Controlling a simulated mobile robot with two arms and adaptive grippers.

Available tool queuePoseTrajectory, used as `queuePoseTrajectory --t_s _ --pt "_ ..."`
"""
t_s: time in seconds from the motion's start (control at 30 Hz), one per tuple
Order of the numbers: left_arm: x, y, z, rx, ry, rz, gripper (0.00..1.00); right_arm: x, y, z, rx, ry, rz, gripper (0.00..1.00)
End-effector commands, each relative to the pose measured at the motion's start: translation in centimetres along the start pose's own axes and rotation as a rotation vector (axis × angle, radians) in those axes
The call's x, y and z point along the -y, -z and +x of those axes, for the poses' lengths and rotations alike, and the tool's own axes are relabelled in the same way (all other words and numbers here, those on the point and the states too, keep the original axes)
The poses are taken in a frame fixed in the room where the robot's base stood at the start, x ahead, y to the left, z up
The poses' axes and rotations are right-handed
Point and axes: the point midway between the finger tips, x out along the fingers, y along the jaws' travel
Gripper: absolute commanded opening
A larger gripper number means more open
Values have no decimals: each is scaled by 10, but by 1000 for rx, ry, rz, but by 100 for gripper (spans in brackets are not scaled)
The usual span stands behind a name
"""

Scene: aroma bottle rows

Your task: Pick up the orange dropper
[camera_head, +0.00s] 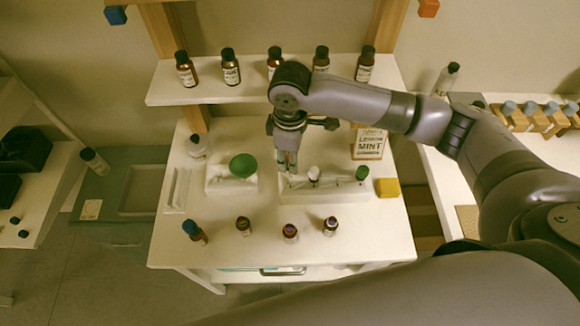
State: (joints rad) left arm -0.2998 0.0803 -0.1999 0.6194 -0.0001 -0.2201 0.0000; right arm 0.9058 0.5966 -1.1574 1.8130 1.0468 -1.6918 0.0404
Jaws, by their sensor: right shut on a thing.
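My right gripper (286,163) points down at the left end of a white dropper rack (335,192) on the table. It is shut on a slim thing between its fingers, at the rack's left place. That thing is mostly hidden by the fingers, and its orange colour does not show clearly; from its place I take it as the orange dropper. A white-topped dropper (314,173) and a green-topped dropper (362,173) stand in the rack to the right of the gripper. My left gripper is not in view.
A green bowl-like thing (243,165) sits left of the gripper. Several small bottles (290,232) stand along the front. A yellow block (387,188) and a Lemon Mint sign (368,144) are at right. Brown bottles (230,67) line the shelf (215,92) behind.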

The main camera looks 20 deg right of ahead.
Motion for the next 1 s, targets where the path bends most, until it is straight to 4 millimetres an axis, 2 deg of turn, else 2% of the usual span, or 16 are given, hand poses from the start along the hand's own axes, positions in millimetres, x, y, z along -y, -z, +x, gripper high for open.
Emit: queuePoseTrajectory --t_s 0.3,0.5,0.7,1.0 --pt "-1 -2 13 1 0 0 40 0 2 -83 -5 -3 -2 18" --pt "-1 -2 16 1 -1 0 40 0 1 -121 -2 -1 -1 18" --pt "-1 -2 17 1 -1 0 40 0 1 -138 0 1 -1 18" --pt "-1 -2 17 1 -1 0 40 0 0 -140 1 1 0 18"
